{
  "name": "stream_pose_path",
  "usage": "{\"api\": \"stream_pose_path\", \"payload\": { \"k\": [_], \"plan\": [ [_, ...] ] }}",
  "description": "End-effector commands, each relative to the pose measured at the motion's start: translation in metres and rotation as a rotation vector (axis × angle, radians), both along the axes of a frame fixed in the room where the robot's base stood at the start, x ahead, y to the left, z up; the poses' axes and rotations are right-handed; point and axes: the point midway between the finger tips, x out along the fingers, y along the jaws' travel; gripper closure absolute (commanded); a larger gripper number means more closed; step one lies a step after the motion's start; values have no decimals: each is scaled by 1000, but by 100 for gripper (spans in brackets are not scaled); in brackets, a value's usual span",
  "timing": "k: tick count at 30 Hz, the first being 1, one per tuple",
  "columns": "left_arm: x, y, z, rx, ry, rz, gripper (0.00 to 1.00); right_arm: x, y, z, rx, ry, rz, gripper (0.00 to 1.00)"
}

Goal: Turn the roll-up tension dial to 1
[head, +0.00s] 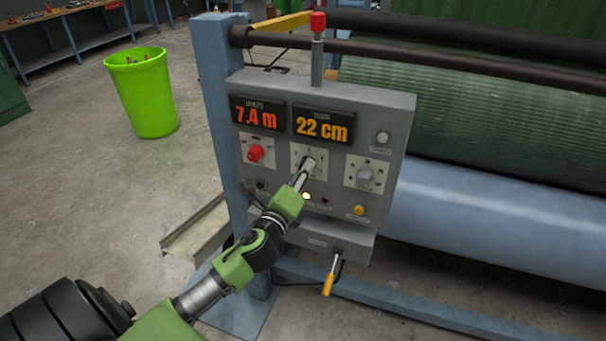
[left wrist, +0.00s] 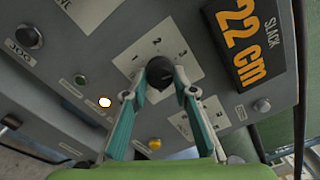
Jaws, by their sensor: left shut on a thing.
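The control panel (head: 232,92) carries three dials on pale plates. The middle dial's plate (head: 299,152) sits below the display reading 22 cm. My left gripper (head: 305,168) is at this dial and covers most of it. In the left wrist view its two fingers (left wrist: 160,92) are closed around the black knob (left wrist: 159,70) of this dial, one on each side. A red dial (head: 255,153) is to the left and a grey dial (head: 365,176) to the right. My right gripper is not in view.
A red-topped post (head: 318,22) stands above the panel. A yellow-handled lever (head: 328,284) hangs below it. Buttons, including a yellow one (head: 359,210), lie close around the dials. The turf roller (head: 470,120) is to the right; a green bin (head: 143,92) stands at left.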

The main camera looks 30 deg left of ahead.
Motion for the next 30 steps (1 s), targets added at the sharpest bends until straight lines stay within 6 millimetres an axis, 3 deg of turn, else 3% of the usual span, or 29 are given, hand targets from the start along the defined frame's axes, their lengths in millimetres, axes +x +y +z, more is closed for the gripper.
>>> {"api": "stream_pose_path", "payload": {
  "k": [30],
  "plan": [
    [0, 1, 1, -942, -227, 3, 96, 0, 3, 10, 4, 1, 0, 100]
  ]
}}
